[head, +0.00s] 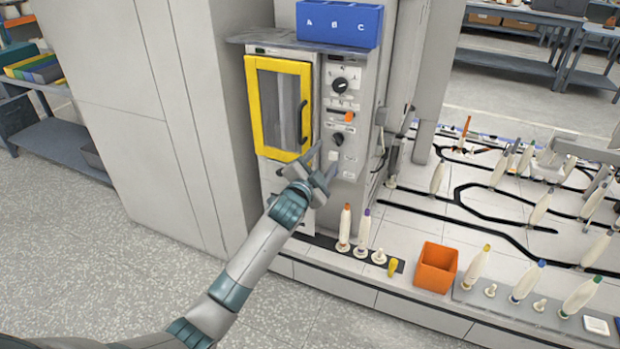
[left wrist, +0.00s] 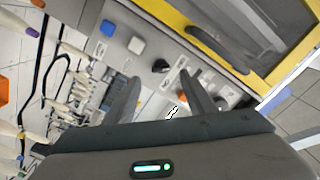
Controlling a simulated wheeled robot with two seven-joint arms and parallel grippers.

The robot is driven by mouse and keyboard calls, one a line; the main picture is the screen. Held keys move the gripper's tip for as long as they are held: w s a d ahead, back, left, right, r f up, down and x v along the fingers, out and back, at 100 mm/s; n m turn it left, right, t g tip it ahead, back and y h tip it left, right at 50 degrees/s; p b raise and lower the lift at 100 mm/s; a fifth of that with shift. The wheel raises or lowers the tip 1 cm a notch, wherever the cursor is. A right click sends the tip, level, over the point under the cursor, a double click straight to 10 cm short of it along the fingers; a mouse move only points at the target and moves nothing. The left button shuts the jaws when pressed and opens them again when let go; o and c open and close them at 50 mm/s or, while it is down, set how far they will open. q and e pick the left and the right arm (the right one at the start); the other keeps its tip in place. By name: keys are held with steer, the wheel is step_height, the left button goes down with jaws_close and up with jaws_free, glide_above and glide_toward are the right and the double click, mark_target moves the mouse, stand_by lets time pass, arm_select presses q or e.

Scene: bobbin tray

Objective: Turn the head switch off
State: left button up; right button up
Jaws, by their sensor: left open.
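The grey control panel (head: 357,75) stands right of a yellow-framed door. It carries a large black dial (head: 340,85), an orange switch handle (head: 349,117), a smaller black knob (head: 337,139) and a white square piece (head: 333,156). I cannot read which is labelled as the head switch. My left gripper (head: 323,166) is open and empty, at the panel's lower part just below the white piece. In the left wrist view, its two fingers (left wrist: 158,82) point at the panel, with the black knob (left wrist: 160,66), white piece (left wrist: 136,45) and a blue button (left wrist: 109,28) beyond them.
The yellow door frame (head: 250,105) has a dark handle close to the panel. A blue A-B-C box (head: 339,23) sits on top. Bobbins and an orange bin (head: 436,267) stand on the low deck at right. A tall white cabinet (head: 125,110) is at left.

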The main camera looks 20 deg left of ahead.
arm_select(q)
steer(key=s, duration=0.9)
steer(key=shift+s+a, duration=0.15)
steer(key=shift+s, duration=0.2)
arm_select(e)
steer(key=shift+w+a+r, duration=0.1)
steer(key=shift+w+r, duration=0.3)
steer(key=shift+r, duration=0.1)
steer(key=shift+s, duration=0.1)
